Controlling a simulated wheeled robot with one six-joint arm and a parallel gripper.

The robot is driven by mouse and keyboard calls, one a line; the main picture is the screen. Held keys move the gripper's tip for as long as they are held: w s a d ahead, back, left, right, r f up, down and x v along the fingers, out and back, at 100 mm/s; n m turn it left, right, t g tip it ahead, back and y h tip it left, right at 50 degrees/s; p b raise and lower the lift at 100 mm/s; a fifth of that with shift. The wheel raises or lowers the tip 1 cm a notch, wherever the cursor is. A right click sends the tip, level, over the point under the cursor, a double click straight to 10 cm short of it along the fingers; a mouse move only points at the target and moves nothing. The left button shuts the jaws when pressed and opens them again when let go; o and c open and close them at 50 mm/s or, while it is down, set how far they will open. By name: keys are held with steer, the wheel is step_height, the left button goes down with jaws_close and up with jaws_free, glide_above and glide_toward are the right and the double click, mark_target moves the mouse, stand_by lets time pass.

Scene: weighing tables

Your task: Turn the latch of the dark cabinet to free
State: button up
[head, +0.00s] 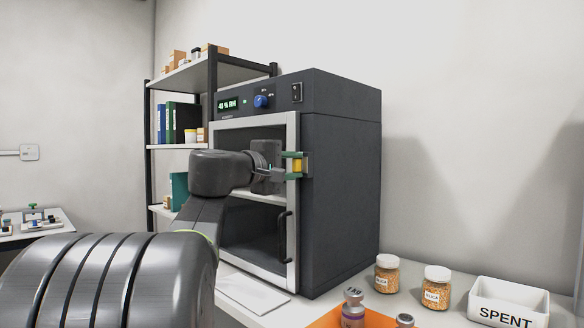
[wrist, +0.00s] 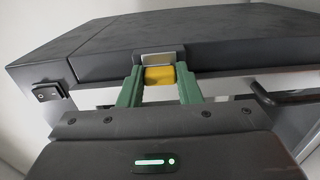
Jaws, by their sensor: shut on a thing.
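The dark cabinet (head: 342,190) stands on the table, with a glass door in a light frame. Its yellow latch (head: 297,165) sits at the right edge of the door frame. In the wrist view the yellow latch (wrist: 159,75) lies between the green fingers, below a pale metal plate. My gripper (head: 296,165) reaches the latch from the front left and is shut on it. The gripper also shows in the wrist view (wrist: 160,82), one finger on each side of the latch. The door looks closed.
A black door handle (head: 284,237) is below the latch. Two silica jars (head: 387,274), a white bin marked SPENT (head: 508,304) and an orange tray with weights (head: 330,320) are at the right front. A shelf (head: 178,146) stands behind left.

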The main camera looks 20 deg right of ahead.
steer(key=o, duration=1)
steer(key=shift+a, duration=0.1)
steer(key=p+v, duration=0.1)
steer(key=v, duration=1.2)
steer(key=shift+s+a+f, duration=0.1)
steer(key=shift+s+a, duration=0.15)
steer(key=shift+a, duration=0.05)
steer(key=b+x, duration=0.1)
steer(key=x, duration=1.3)
steer(key=shift+a, duration=0.1)
